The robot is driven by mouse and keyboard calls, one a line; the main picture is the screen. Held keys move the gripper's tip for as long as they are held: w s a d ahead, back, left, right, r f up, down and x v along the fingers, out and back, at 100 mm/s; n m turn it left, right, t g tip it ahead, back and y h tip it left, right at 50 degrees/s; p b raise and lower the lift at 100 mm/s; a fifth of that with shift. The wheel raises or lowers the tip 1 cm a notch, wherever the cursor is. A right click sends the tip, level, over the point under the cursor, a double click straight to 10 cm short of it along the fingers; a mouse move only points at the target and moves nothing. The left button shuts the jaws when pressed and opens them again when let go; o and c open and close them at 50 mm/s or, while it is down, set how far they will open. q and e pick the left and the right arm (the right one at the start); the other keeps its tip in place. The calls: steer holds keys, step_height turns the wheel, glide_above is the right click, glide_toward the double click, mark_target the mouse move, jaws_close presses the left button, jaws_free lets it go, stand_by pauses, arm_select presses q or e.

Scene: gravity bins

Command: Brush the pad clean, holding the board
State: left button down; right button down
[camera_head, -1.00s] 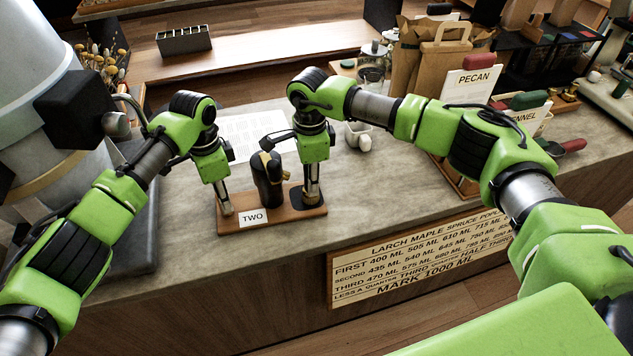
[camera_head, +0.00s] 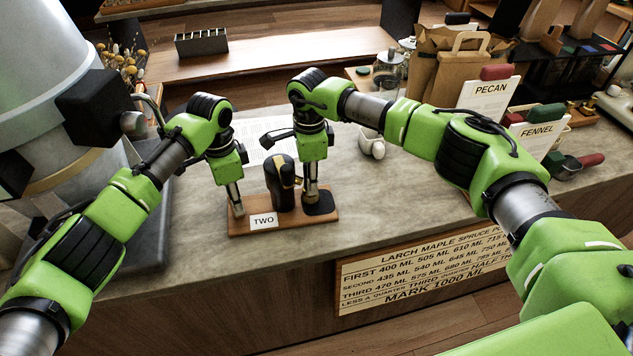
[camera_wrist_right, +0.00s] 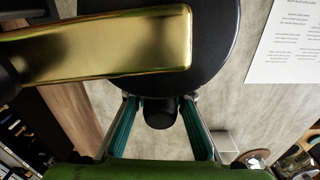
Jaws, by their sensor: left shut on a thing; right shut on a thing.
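The brown wooden board (camera_head: 240,228) lies on the grey counter near its front edge and carries a white "TWO" label. My left gripper (camera_head: 237,208) is shut on the board's left end. A dark pad (camera_head: 321,209) lies at the board's right end. A black upright body with a gold part (camera_head: 282,185) stands mid-board. My right gripper (camera_head: 312,192) is low over the pad, shut on a dark piece; in the right wrist view the fingers (camera_wrist_right: 161,120) close on a short black cylinder, probably the brush handle. Its bristles cannot be made out.
A white cup (camera_head: 371,146) stands behind right of the board. Printed paper (camera_head: 258,128) lies behind it. Paper bags (camera_head: 458,70), "PECAN" (camera_head: 487,98) and "FENNEL" (camera_head: 537,133) cards stand at right. The counter between board and cards is fairly clear.

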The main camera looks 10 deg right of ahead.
steer(key=shift+w+a, duration=0.15)
steer(key=shift+r, duration=0.15)
steer(key=shift+r, duration=0.75)
steer(key=shift+r, duration=0.1)
steer(key=shift+r, duration=2.45)
arm_select(q)
steer(key=c, duration=1.7)
jaws_free()
steer(key=shift+w, duration=0.15)
arm_select(e)
steer(key=shift+f, duration=0.1)
